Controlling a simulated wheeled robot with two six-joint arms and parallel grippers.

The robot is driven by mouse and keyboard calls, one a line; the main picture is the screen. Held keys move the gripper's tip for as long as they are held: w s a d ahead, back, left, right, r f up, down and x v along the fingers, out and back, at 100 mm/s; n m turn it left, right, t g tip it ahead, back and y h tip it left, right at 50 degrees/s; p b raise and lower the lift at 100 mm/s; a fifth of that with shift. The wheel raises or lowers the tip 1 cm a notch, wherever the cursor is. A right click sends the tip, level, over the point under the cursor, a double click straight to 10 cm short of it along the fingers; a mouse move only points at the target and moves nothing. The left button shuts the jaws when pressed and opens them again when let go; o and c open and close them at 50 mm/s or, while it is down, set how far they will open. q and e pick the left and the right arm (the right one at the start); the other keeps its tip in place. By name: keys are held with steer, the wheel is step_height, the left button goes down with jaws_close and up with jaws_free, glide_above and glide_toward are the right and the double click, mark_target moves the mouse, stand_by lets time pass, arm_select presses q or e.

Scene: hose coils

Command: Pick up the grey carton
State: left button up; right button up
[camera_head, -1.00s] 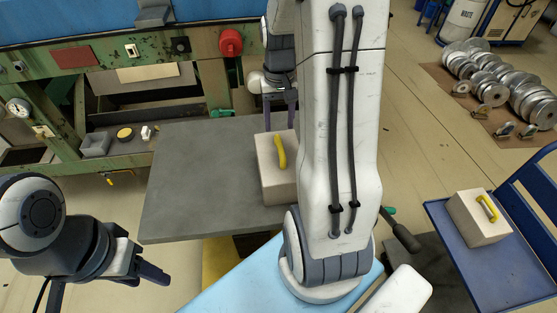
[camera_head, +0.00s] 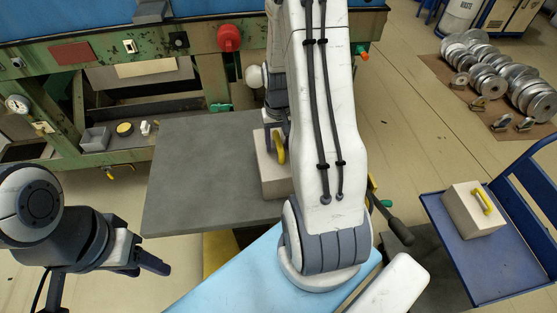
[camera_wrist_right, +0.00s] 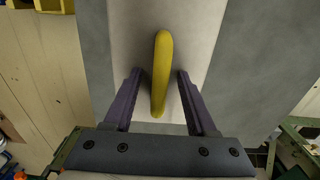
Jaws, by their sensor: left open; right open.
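A pale grey-beige carton (camera_head: 270,178) with a yellow handle (camera_head: 279,147) on top stands on the dark grey table, partly hidden by my right arm. My right gripper (camera_head: 276,132) is at the handle. In the right wrist view, my right gripper (camera_wrist_right: 159,74) is open, with one finger on each side of the yellow handle (camera_wrist_right: 161,80), over the carton top (camera_wrist_right: 200,35). Gaps show between the fingers and the handle. My left gripper (camera_head: 152,264) is open and empty at lower left, away from the carton. A similar carton (camera_head: 472,215) with a yellow handle sits on the blue cart.
The grey table (camera_head: 190,180) is clear left of the carton. A green workbench (camera_head: 110,53) stands behind it, with a red knob (camera_head: 229,38). The blue cart (camera_head: 480,270) is at the right. Metal discs (camera_head: 500,80) lie on a brown mat at upper right.

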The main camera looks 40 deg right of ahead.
jaws_close()
steer(key=shift+w+d+r, duration=0.1)
stand_by(1.2)
